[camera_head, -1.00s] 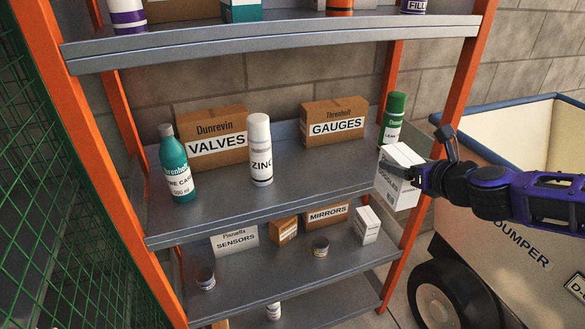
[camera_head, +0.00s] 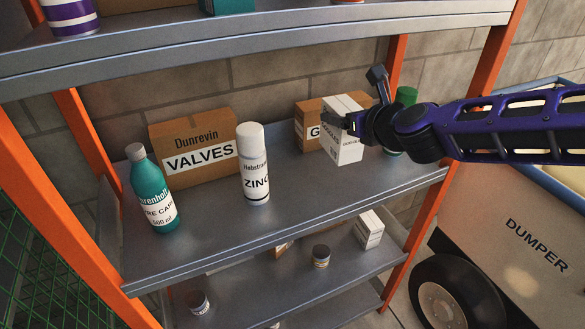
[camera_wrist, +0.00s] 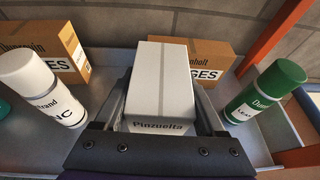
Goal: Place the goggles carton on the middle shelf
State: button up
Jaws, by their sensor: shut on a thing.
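The goggles carton is a white box (camera_head: 343,130) with dark lettering. My gripper (camera_head: 345,122) is shut on it and holds it upright over the right part of the middle shelf (camera_head: 285,215), in front of the gauges carton. In the wrist view the white carton (camera_wrist: 162,85) sits between my two fingers (camera_wrist: 162,110), with "Pinzuelta" on its near edge. I cannot tell whether its base touches the shelf.
On this shelf stand a teal bottle (camera_head: 152,190), the valves carton (camera_head: 195,147), a white zinc can (camera_head: 253,165), the gauges carton (camera_head: 308,125) and a green can (camera_wrist: 264,92) right of my gripper. Bare shelf lies in front. An orange post (camera_head: 425,220) bounds the right.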

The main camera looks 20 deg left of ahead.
aim_at(351, 157)
notch_tip(351, 157, down, 10)
jog(key=b, duration=0.3)
jog(key=shift+r, duration=0.15)
jog(key=o, duration=1.6)
jog(key=shift+c, duration=0.2)
jog(key=p+v, duration=0.3)
jog(key=v, duration=0.7)
jog(key=shift+s+d+r, duration=0.15)
jog(key=shift+r, duration=0.05)
jog(key=shift+p+v, duration=0.45)
jog(key=shift+v, duration=0.3)
jog(key=shift+f, duration=0.15)
